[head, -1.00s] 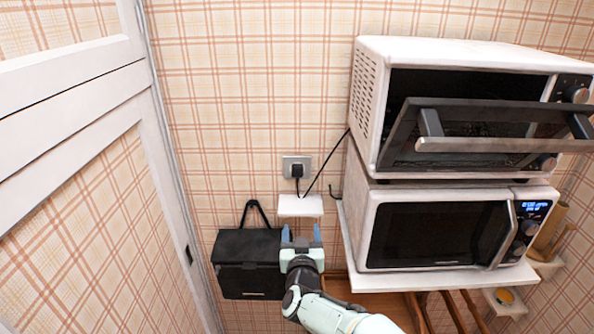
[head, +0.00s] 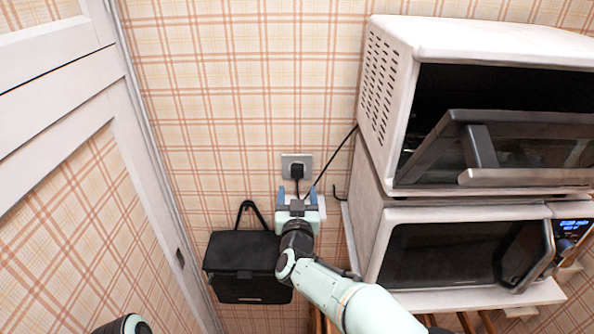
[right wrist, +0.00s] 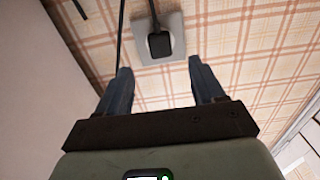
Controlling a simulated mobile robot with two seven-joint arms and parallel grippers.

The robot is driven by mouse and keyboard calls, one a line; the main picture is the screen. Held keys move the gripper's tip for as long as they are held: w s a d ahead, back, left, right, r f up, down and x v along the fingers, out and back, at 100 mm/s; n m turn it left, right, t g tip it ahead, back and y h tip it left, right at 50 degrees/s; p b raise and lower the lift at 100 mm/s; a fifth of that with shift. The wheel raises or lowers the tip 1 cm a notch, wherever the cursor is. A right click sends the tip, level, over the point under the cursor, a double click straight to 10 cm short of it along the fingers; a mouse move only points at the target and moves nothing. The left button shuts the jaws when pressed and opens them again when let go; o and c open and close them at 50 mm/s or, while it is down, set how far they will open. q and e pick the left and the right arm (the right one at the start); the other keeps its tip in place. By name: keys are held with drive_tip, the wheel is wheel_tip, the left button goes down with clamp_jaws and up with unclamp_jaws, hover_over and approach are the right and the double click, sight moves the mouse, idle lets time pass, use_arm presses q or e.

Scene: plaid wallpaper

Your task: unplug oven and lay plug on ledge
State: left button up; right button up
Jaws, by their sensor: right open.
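The black plug (head: 297,171) sits in the grey wall socket (head: 288,160), with its black cord (head: 336,158) running up right to the oven (head: 470,105). The plug (right wrist: 158,43) and socket (right wrist: 176,27) also show in the right wrist view, beyond the fingers. My right gripper (head: 297,190) is open and empty, just below the plug and apart from it. The white ledge (head: 321,205) under the socket is mostly hidden behind this gripper. A rounded part of my left arm shows at the bottom edge of the head view; its gripper is out of view.
The oven, its door partly open, stands on a microwave (head: 455,250) on a white shelf (head: 480,298) to the right. A black bag (head: 245,268) hangs left of my right arm. A white door (head: 100,120) is at left. The wall above the socket is clear.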

sight(297, 174)
drive_tip(key=w+p, duration=0.3)
drive_tip(key=w, duration=0.4)
drive_tip(key=shift+w+r, duration=0.1)
drive_tip(key=shift+r, duration=0.05)
drive_tip(key=shift+w, duration=0.5)
use_arm(q)
drive_tip(key=w+r, duration=0.1)
drive_tip(key=r, duration=0.1)
drive_tip(key=w+r, duration=0.2)
drive_tip(key=shift+w+r, duration=0.3)
drive_tip(key=shift+r, duration=0.1)
drive_tip(key=shift+s+f, duration=0.1)
